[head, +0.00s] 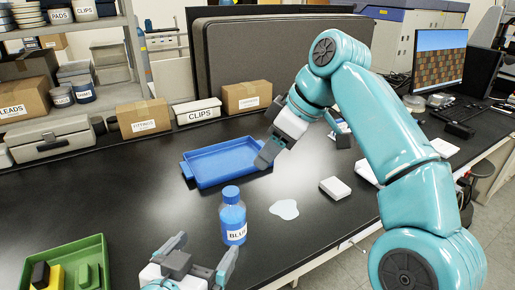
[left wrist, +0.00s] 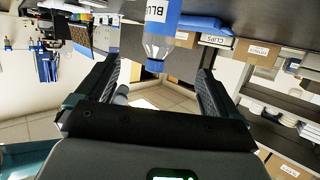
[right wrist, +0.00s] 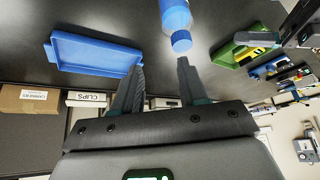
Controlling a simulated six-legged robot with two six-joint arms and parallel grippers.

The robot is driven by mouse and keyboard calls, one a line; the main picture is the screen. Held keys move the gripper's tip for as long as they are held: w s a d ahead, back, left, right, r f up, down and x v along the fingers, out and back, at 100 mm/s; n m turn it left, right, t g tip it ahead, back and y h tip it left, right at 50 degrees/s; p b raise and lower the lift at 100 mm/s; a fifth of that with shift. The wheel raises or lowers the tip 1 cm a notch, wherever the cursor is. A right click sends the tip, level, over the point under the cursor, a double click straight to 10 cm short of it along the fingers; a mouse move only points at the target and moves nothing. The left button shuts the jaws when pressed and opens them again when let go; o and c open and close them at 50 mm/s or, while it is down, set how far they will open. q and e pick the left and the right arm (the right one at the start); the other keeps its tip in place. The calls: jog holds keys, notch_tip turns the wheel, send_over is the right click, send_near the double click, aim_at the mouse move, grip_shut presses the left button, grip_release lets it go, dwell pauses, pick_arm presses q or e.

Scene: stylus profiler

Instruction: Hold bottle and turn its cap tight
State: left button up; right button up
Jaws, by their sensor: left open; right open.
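A blue bottle (head: 233,220) with a white label and a blue cap (head: 230,193) stands upright on the dark bench. My left gripper (head: 206,252) is open and empty, low in front of the bottle. In the left wrist view the bottle (left wrist: 158,22) appears upside down, ahead of and between the spread fingers. My right gripper (head: 272,148) is open above the bench, behind and to the right of the bottle, apart from it. In the right wrist view the cap (right wrist: 181,41) lies beyond the fingertips, nearer the right-hand finger.
A blue tray (head: 222,164) lies behind the bottle. A pale puddle-like patch (head: 285,209) and a small white box (head: 335,188) are to its right. A green bin (head: 68,267) with coloured blocks is at front left. Labelled boxes (head: 143,117) line the back.

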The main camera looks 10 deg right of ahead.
aim_at(235, 209)
pick_arm(q)
jog(key=x, duration=1.6)
jog(key=shift+w, duration=0.2)
grip_shut()
pick_arm(e)
jog(key=s+a+r, duration=0.1)
jog(key=s+a+n, duration=0.1)
jog(key=shift+s+a+r, duration=0.15)
jog(key=shift+a+r, duration=0.15)
jog(key=shift+r, duration=0.1)
